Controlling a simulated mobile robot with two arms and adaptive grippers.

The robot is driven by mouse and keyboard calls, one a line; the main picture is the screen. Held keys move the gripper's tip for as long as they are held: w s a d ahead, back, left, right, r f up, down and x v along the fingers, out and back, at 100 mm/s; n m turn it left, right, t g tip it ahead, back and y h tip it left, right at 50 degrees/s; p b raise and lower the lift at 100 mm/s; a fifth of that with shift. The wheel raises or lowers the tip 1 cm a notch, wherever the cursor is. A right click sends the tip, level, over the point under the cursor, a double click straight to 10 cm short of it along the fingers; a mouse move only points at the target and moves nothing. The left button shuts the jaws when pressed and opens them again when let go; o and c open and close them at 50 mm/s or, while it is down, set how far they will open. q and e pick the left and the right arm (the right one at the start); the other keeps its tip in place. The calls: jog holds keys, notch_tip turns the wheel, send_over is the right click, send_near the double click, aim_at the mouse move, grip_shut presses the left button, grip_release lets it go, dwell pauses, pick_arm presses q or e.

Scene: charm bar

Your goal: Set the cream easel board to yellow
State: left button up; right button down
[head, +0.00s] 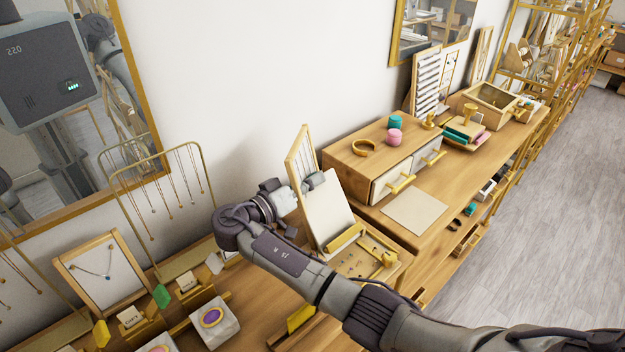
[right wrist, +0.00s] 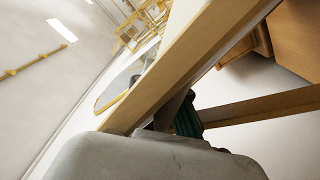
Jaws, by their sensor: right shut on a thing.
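The cream easel board (head: 327,212) leans in a wooden frame on the counter, with a yellow ledge (head: 345,238) along its lower edge. My right gripper (head: 312,182) is at the board's upper left edge and shut on it; the exact contact is partly hidden. In the right wrist view a wooden bar (right wrist: 190,65) of the easel crosses close in front of the grey gripper (right wrist: 150,155). My left gripper is not in view.
A drawer unit (head: 360,165) with a gold bangle and jars stands right of the easel. A necklace stand (head: 160,205), a framed necklace (head: 105,270) and small cards crowd the left. A wooden tray (head: 370,262) sits before the easel. A cream mat (head: 415,210) lies right.

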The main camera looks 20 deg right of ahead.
jog(key=shift+w+a+f+n+b, duration=0.25)
jog(key=shift+w+f+n+b, duration=0.45)
jog(key=shift+b, duration=0.45)
jog(key=c, duration=1.2)
grip_release()
jog(key=shift+w+r, duration=0.1)
jog(key=shift+c, duration=0.2)
jog(key=v, duration=1.2)
